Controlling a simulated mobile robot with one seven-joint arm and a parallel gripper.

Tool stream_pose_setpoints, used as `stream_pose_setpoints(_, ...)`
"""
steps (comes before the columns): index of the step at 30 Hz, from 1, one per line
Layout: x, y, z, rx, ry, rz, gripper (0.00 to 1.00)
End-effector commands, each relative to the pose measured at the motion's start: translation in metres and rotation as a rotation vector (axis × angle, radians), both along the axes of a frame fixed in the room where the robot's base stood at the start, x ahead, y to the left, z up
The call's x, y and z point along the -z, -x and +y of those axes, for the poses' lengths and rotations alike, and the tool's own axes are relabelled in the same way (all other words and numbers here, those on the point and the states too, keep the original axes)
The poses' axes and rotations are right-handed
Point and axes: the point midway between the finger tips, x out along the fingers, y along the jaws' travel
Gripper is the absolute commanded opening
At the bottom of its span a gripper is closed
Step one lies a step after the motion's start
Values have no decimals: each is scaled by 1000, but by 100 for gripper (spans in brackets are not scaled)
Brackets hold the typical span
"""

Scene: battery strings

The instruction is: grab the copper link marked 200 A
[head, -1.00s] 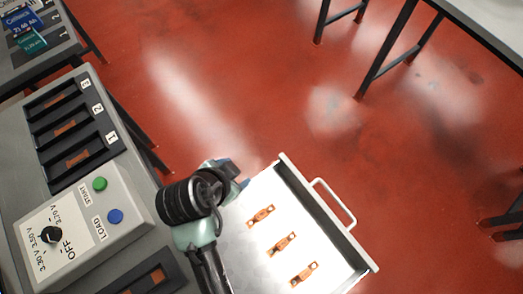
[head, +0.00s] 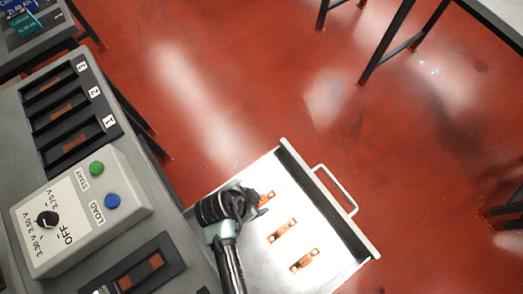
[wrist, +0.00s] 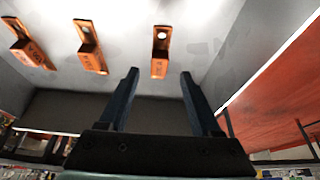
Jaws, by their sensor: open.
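Three copper links lie in a row in the open drawer (head: 335,225). The far one (head: 267,198) is partly hidden by my gripper (head: 258,205); the middle one (head: 282,231) and the near one (head: 304,261) are clear in the head view. The wrist view shows a left link (wrist: 28,46), a middle link (wrist: 91,50) and a right link (wrist: 160,55), each with a small dark marking. I cannot read surely which is marked 200 A. My gripper (wrist: 158,80) is open and empty, its fingers either side of the right link's line, apart from it.
A grey bench at left carries a control box (head: 75,210) with a knob, green and blue buttons, and numbered black slots (head: 70,110). The drawer handle (head: 337,190) sticks out at right. Red floor beyond is clear; table legs (head: 390,50) stand at upper right.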

Motion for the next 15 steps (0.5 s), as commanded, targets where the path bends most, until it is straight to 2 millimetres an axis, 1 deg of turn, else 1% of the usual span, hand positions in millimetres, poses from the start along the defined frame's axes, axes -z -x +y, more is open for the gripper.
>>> stream_pose_setpoints(1, 8, 1, -3, 0, 1, 3, 65)
stream_pose_setpoints(3, 17, -2, -6, 1, 1, 1, 65)
stream_pose_setpoints(6, 25, -5, -8, 0, 0, 0, 65)
stream_pose_setpoints(14, 28, -5, -10, -1, -1, -1, 65)
stream_pose_setpoints(15, 27, -5, -9, -1, -1, -1, 63)
